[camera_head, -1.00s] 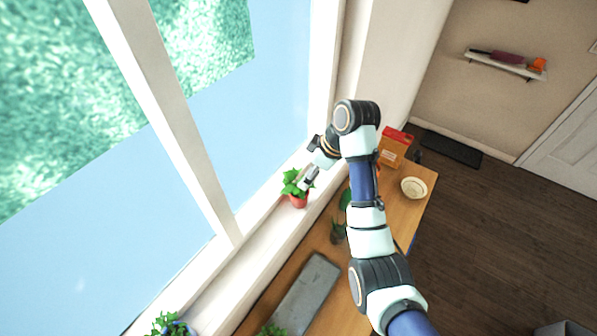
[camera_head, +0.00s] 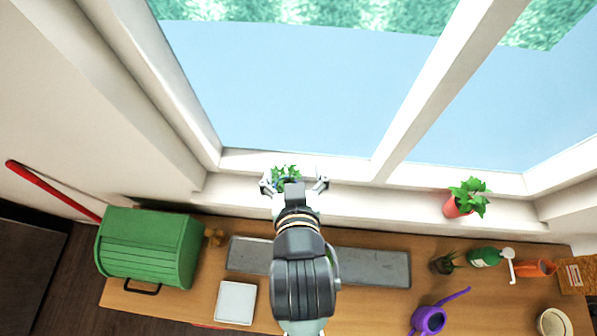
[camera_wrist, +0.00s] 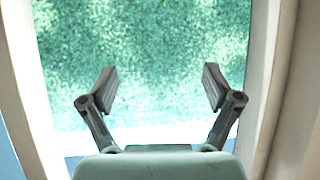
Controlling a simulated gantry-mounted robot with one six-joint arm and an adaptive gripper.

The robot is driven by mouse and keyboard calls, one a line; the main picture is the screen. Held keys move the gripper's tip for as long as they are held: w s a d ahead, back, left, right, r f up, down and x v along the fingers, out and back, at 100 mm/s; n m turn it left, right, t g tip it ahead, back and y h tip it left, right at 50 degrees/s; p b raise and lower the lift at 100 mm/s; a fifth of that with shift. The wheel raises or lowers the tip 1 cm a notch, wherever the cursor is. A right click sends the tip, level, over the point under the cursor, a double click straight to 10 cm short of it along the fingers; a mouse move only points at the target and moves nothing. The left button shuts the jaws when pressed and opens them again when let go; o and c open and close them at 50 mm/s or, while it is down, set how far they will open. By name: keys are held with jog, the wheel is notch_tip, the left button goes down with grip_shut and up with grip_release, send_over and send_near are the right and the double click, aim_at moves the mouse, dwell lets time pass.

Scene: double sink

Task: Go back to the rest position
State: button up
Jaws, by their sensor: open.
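My gripper (camera_head: 294,185) is open in the head view, above the counter near the window sill, with its fingers spread on either side of a green plant (camera_head: 286,173) in the picture. The plant stands on the sill; its pot is mostly hidden by my gripper, and I cannot tell how far apart they are. In the wrist view, my gripper (camera_wrist: 160,88) shows two spread fingers with nothing between them, only the window and green foliage outside.
The wooden counter (camera_head: 205,305) holds a green bread box (camera_head: 150,245), a white square dish (camera_head: 236,302), a grey slab (camera_head: 372,267), a purple watering can (camera_head: 430,320), a green bottle (camera_head: 485,257) and a bowl (camera_head: 553,322). A potted plant (camera_head: 460,205) stands on the sill at right.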

jog(key=shift+s+a+r, duration=0.35)
jog(key=shift+a+r, duration=0.1)
jog(key=shift+a, duration=0.15)
notch_tip(320, 180, up, 4)
jog(key=p, duration=0.3)
jog(key=shift+f+p, duration=0.15)
jog(key=shift+p, duration=0.25)
